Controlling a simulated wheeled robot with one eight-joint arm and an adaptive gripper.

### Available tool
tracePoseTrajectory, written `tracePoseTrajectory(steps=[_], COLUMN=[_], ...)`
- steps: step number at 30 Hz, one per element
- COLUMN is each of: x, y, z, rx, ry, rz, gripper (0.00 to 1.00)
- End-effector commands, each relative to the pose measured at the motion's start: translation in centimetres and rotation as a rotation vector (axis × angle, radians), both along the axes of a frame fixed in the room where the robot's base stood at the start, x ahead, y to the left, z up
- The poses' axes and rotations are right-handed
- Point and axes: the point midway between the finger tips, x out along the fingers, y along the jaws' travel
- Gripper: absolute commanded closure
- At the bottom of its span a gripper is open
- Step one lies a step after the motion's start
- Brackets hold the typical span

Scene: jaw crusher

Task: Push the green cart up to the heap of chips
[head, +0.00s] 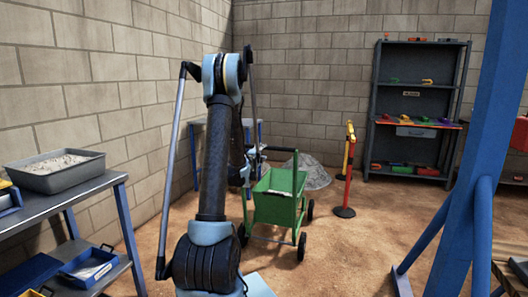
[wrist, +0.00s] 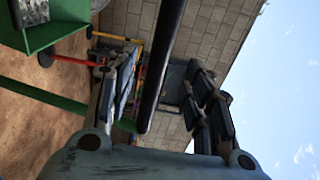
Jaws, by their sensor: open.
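The green cart (head: 280,207) stands on the sandy floor in the middle of the head view, beside my arm. Its dark handle bar (head: 282,149) is raised on green posts at the top. The grey heap of chips (head: 313,174) lies behind the cart, partly hidden by it. My gripper (head: 252,166) is by the left end of the handle. In the wrist view my gripper (wrist: 163,75) is open, and a dark bar (wrist: 160,65), seemingly the handle, runs between its fingers. Whether it touches either finger I cannot tell. Green cart parts (wrist: 42,22) show at the left.
Grey shelves (head: 413,110) stand at the back wall. A workbench (head: 75,203) is at the left, and a blue steel frame (head: 470,160) at the right. Sandy floor lies open right of the cart.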

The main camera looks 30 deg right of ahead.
Motion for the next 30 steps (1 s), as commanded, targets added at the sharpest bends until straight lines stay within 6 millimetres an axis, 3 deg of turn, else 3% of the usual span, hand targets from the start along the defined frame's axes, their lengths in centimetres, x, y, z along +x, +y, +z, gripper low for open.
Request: tracePoseTrajectory(steps=[6, 13, 27, 30], x=[2.9, 5.1, 6.0, 6.0], y=[-3.4, -6.0, -6.9, -6.9], z=[0.0, 0.0, 0.0, 0.0], rx=[0.0, 0.001, 0.001, 0.001], ry=[0.0, 0.001, 0.001, 0.001], rz=[-0.001, 0.0, 0.0, 0.0], gripper=[0.53, 0.53, 0.53, 0.74])
